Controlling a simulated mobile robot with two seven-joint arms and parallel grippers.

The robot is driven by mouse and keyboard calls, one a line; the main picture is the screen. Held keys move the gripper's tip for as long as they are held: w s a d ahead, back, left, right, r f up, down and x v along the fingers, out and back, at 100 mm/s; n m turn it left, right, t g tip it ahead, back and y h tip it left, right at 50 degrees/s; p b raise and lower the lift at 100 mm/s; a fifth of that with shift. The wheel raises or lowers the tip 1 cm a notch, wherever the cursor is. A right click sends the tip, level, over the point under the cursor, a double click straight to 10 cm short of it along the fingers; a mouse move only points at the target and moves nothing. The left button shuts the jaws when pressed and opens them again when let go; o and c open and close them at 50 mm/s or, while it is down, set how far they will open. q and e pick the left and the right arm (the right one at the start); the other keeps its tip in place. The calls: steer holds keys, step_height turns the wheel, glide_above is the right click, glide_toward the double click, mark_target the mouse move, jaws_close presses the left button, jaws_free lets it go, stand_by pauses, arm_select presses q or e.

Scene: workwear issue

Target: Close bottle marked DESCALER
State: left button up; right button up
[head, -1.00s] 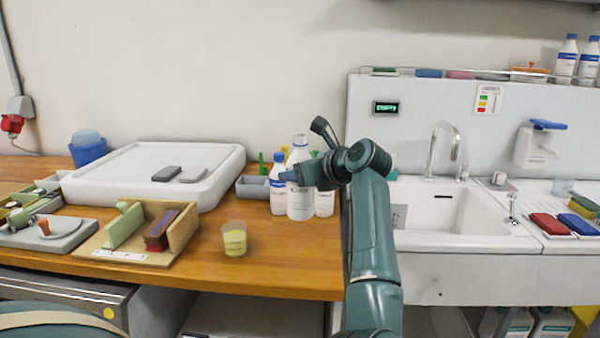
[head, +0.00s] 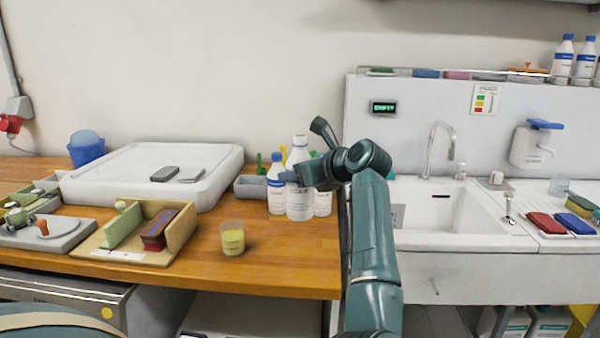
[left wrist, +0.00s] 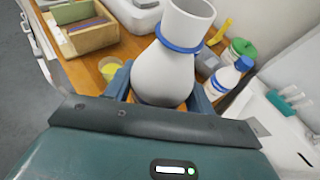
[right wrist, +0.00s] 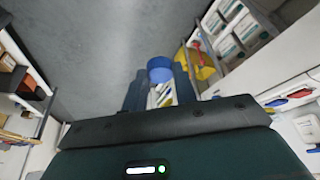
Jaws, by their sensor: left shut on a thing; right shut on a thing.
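A tall white bottle (head: 299,172) stands on the wooden counter among other bottles. It fills the middle of the left wrist view (left wrist: 165,70), with a blue ring round its neck and no cap visible on top. Its label is too small to read. My left gripper (head: 290,177) is shut on this bottle from the right, with blue fingers on both sides of its body. In the right wrist view my right gripper (right wrist: 160,82) is shut on a round blue cap (right wrist: 160,66), held out over the grey floor, away from the bottle. My right gripper is outside the head view.
A blue-capped bottle (head: 277,186) and another bottle (head: 323,200) stand close beside the held one. A yellow-filled cup (head: 232,240) and a wooden caddy (head: 125,256) are on the counter to the left. A sink (head: 437,208) lies to the right.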

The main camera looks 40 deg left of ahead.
arm_select(q)
steer(key=c, duration=0.5)
